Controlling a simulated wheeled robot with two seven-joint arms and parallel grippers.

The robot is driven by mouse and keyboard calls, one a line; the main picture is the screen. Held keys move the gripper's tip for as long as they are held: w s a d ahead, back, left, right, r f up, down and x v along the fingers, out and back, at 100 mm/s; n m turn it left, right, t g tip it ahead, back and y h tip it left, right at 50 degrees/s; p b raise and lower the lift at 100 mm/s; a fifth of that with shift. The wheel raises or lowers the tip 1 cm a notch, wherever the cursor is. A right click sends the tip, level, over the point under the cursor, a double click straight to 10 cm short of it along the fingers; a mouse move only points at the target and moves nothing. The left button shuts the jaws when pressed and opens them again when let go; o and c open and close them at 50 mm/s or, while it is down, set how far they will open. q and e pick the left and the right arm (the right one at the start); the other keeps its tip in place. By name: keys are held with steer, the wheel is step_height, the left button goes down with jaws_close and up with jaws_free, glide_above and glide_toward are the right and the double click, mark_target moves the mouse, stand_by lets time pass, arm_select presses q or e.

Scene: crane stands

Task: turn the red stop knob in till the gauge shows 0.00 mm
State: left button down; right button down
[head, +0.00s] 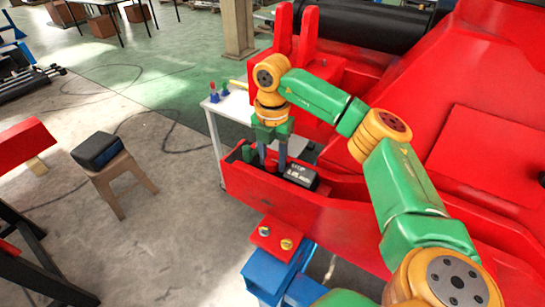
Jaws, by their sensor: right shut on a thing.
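My right gripper (272,157) points down into a red trough-like part of the machine, its two grey fingers shut on the red stop knob. The knob is mostly hidden by the fingers and the red wall in front. The gauge (300,176) is a black box just right of the fingers, inside the red trough. Its white writing has a "STOP" line and a figure in mm below it, too small to read surely. My left gripper is not in view.
A red wall (300,212) runs in front of the gauge. A white table (235,105) with small coloured items stands behind the gripper. A stool (120,180) bearing a black box (97,150) stands at left. Open floor lies between the stool and the red machine.

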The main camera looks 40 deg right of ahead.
steer(key=shift+m, duration=0.6)
steer(key=shift+c, duration=1.9)
jaws_free()
steer(key=shift+w, duration=0.1)
